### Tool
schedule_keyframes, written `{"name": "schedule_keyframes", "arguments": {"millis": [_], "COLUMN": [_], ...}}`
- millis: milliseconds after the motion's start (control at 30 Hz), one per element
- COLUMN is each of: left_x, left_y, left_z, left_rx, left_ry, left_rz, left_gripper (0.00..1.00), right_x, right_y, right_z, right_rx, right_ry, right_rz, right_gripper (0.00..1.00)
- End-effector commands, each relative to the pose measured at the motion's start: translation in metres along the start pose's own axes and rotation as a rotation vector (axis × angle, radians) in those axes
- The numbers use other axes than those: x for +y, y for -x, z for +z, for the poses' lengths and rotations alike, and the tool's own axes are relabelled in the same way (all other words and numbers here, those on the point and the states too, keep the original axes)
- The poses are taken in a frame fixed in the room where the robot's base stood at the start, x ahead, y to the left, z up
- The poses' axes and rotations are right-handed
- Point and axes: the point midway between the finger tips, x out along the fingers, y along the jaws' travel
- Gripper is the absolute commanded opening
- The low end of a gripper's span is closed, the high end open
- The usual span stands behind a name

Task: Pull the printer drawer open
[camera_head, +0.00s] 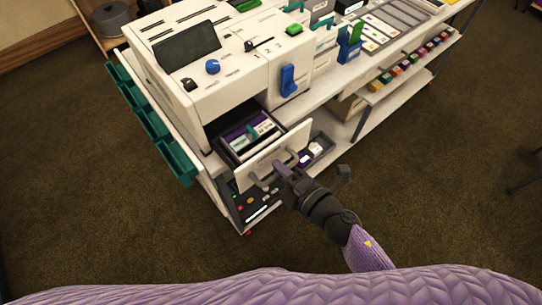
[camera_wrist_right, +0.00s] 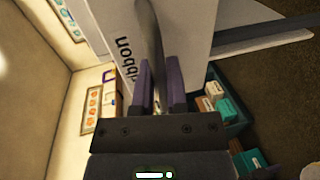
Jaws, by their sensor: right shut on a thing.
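The white printer (camera_head: 185,70) stands on the cart, with a dark screen and a blue knob on top. Its drawer front (camera_head: 297,140) stands out from the body, and the dark drawer inside shows behind it with a purple and white item (camera_head: 247,133) in it. My right gripper (camera_head: 279,170) is shut on the grey drawer handle (camera_head: 262,182). In the right wrist view, the purple fingers of the right gripper (camera_wrist_right: 160,88) close around the handle (camera_wrist_right: 147,30), beside a white panel lettered "ribbon" (camera_wrist_right: 112,25). My left gripper is not in view.
Teal bins (camera_head: 152,122) hang along the cart's left side. A lower shelf (camera_head: 318,150) with small items lies to the right of the drawer. The cart's top carries other devices and coloured parts. The brown carpet (camera_head: 440,190) in front is clear.

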Motion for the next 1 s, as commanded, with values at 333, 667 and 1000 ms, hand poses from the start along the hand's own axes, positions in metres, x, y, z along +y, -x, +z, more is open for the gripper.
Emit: {"name": "schedule_keyframes", "arguments": {"millis": [333, 667, 1000], "left_x": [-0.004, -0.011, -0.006], "left_y": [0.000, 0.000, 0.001], "left_z": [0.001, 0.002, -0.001], "left_rx": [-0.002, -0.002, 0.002], "left_ry": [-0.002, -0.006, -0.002], "left_rz": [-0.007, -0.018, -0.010], "left_gripper": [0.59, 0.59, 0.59], "right_x": [-0.003, -0.002, -0.002], "right_y": [0.009, 0.009, 0.021], "right_z": [0.000, 0.000, 0.000], "right_rx": [0.000, 0.000, 0.000], "right_ry": [0.001, 0.000, -0.002], "right_rz": [-0.002, -0.001, -0.002], "right_gripper": [0.00, 0.49, 0.49]}}
